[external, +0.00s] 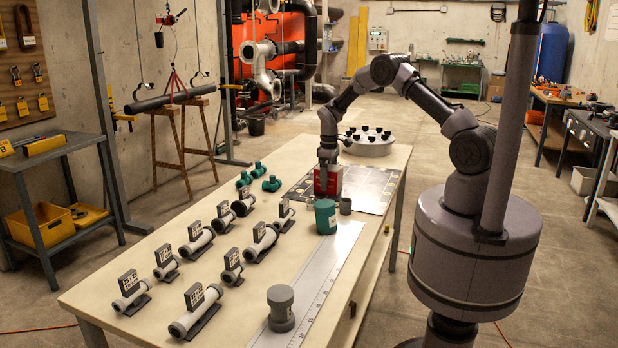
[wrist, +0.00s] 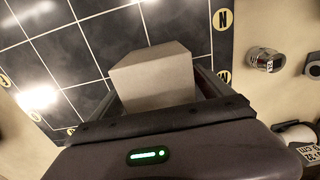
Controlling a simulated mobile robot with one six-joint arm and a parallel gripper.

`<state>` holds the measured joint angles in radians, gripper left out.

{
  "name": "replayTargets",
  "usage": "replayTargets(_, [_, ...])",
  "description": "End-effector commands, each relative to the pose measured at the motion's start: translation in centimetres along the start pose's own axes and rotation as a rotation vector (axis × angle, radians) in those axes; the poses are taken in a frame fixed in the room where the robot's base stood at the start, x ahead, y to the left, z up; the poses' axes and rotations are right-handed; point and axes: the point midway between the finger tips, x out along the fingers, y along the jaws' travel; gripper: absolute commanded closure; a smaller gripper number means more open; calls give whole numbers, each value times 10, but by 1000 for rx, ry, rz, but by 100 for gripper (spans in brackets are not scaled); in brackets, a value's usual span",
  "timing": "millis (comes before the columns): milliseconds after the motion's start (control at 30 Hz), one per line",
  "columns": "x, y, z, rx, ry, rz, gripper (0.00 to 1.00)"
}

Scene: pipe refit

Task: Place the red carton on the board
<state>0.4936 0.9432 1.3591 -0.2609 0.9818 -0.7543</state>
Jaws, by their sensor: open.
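The red carton (external: 334,184) stands upright on the dark gridded board (external: 374,188), towards its left part in the external view. In the wrist view the carton (wrist: 152,78) shows pale grey faces, with the board's white grid lines (wrist: 85,60) behind it. My gripper (external: 327,162) is over the carton from above, and it also shows in the wrist view (wrist: 163,95). Its jaws are open on either side of the carton. The carton's lower edge is partly hidden by my gripper in the wrist view. I cannot tell if a jaw touches it.
Several pipe pieces with labels (external: 197,239) cover the table's left side.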

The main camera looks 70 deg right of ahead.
Motion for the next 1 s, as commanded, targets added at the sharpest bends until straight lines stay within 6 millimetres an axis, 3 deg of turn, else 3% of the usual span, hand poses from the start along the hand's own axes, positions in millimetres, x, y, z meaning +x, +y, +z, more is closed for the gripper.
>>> replayTargets(300, [-92, 0, -1, 0, 4, 2, 10])
replayTargets(467, [-114, 0, 0, 0, 2, 2, 10])
replayTargets(567, [-136, -11, -1, 9, 20, 4, 10])
replayTargets(667, [-197, -55, 6, 47, 88, 9, 10])
replayTargets(767, [-270, -125, 39, 114, 187, -9, 10])
replayTargets(800, [-294, -154, 59, 144, 227, -25, 10])
replayTargets(867, [-323, -195, 97, 188, 290, -56, 10])
replayTargets(900, [-336, -220, 125, 217, 328, -82, 10])
replayTargets(1000, [-347, -266, 191, 283, 408, -155, 10])
